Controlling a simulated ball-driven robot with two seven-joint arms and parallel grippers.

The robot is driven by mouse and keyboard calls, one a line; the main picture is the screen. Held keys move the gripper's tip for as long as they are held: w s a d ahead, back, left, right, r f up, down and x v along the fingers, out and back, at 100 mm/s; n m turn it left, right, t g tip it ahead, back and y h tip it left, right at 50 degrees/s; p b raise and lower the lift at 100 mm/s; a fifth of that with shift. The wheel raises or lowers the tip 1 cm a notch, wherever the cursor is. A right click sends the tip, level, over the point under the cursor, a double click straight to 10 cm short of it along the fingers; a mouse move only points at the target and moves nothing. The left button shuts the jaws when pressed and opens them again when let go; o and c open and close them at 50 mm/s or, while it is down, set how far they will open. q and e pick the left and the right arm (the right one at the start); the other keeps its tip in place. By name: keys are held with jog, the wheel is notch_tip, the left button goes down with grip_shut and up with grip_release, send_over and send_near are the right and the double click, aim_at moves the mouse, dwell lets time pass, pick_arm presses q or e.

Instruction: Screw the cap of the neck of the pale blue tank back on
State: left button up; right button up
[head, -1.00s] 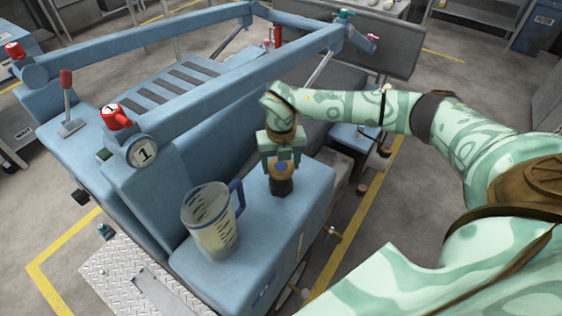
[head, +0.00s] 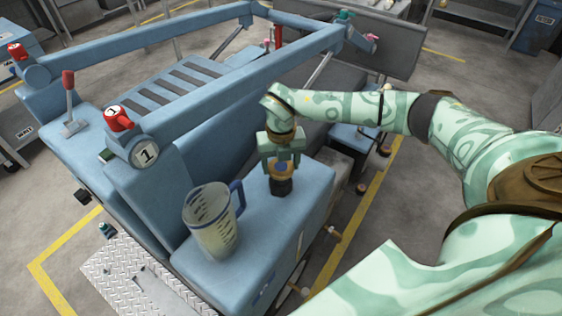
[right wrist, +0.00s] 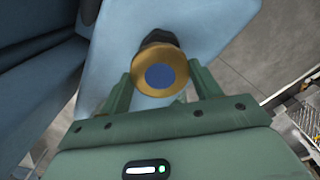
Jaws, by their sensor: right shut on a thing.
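The pale blue tank (head: 263,236) fills the middle of the head view, with a short black neck (head: 281,187) standing on its top. The cap (head: 281,168), brassy with a blue centre, sits over the neck; it also shows in the right wrist view (right wrist: 159,75). My right gripper (head: 281,163) comes down from above and is shut on the cap, one finger on each side; its fingers also show in the right wrist view (right wrist: 160,88). The black neck shows just past the cap. The thread between them is hidden. My left gripper is not in view.
A clear measuring jug (head: 211,222) with a blue handle stands on the tank top, left of the neck. Blue rails (head: 230,87) run behind. A red knob (head: 117,117) and round plate marked 1 (head: 145,152) are at left. The tank top's front is clear.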

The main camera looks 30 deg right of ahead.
jog(key=shift+f, duration=0.6)
dwell(0.6)
jog(key=m, duration=0.1)
jog(key=m+p, duration=0.1)
jog(key=shift+r+m, duration=0.25)
jog(key=shift+m, duration=0.15)
jog(key=shift+f+m+p, duration=0.15)
jog(key=shift+m+p, duration=0.4)
jog(key=shift+m, duration=0.45)
